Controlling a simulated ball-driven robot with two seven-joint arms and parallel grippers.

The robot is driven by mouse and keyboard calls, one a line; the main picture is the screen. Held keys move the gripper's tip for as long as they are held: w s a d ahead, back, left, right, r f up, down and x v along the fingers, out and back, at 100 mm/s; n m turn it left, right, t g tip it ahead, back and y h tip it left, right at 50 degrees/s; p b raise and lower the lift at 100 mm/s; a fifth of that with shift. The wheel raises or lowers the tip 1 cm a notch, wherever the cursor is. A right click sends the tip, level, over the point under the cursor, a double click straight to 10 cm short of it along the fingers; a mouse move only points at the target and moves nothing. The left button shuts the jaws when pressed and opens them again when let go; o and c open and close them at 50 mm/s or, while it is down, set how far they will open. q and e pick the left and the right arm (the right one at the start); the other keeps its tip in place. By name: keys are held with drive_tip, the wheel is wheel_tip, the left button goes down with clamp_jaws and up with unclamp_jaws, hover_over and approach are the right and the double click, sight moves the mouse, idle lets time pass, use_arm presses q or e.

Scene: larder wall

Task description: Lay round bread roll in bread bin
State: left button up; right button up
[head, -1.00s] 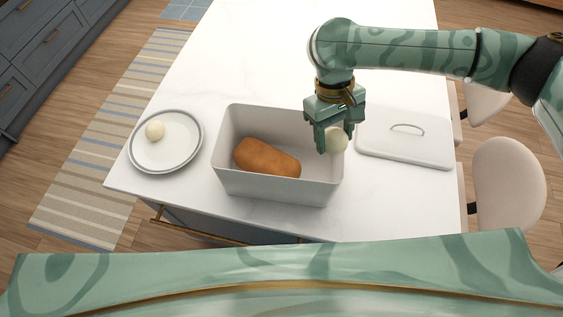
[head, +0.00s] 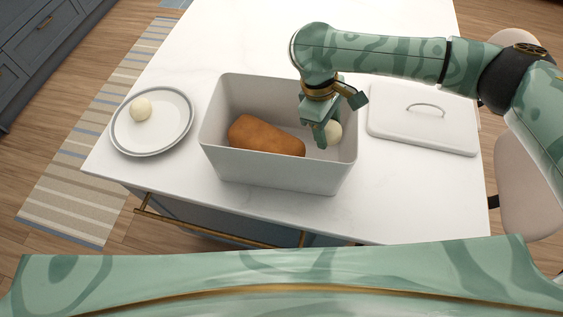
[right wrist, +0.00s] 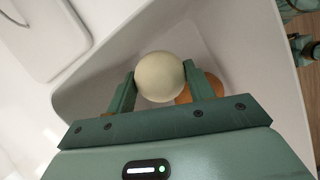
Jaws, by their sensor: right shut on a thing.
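A pale round bread roll (head: 333,132) is between the fingers of my right gripper (head: 325,136), which is shut on it. In the right wrist view the roll (right wrist: 160,76) sits between both fingertips. The roll and the fingertips are inside the white bread bin (head: 275,172), at its right end. I cannot tell whether the roll touches the bin's floor. A brown loaf (head: 266,136) lies in the left part of the bin. A second pale round roll (head: 141,109) lies on a plate at the left. My left gripper is not in view.
The grey-rimmed plate (head: 151,146) is left of the bin. The bin's lid (head: 424,128) with a handle lies flat on the white counter (head: 410,195) at the right. The bin's walls stand close around my right gripper. The counter behind the bin is clear.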

sight(322, 153)
drive_tip(key=shift+f+b, duration=0.3)
drive_tip(key=shift+f, duration=0.5)
wheel_tip(322, 153, down, 10)
drive_tip(key=b, duration=0.4)
drive_tip(key=shift+r+b, duration=0.1)
drive_tip(key=shift+b, duration=0.25)
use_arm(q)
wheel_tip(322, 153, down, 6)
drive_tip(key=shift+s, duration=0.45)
use_arm(e)
drive_tip(key=shift+r, duration=0.1)
drive_tip(key=o, duration=1)
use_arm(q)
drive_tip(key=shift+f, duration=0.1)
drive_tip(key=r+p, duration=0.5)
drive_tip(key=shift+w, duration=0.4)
use_arm(e)
drive_tip(key=v, duration=1.2)
